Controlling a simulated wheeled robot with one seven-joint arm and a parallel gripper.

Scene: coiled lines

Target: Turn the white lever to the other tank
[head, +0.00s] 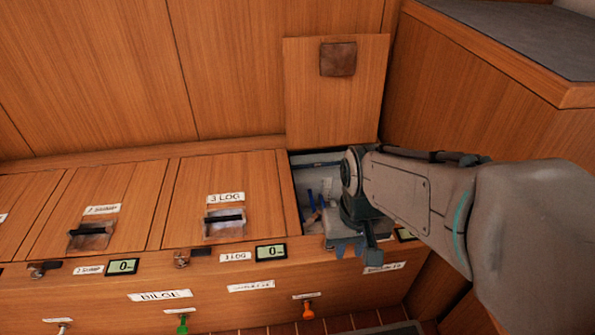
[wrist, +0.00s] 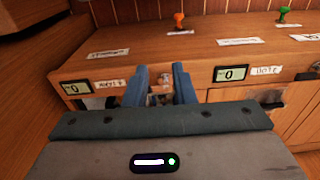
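A small white lever (head: 64,326) shows at the bottom left of the head view, on the front panel, partly cut off by the frame edge. Its label sits just above it. I cannot see it in the wrist view. My gripper (head: 350,249) is far to its right, at the front edge of an open locker. In the wrist view the blue-grey fingers of my gripper (wrist: 161,76) are apart, with a small metal fitting (wrist: 160,90) visible between them. Whether they touch it I cannot tell.
A green lever (head: 183,325) and an orange lever (head: 308,311) are on the same panel, between the white lever and my gripper. The locker's lid (head: 303,99) stands raised. Two closed lids with black-handled latches (head: 223,218) are to the left. A wooden cabinet (head: 480,80) bounds the right.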

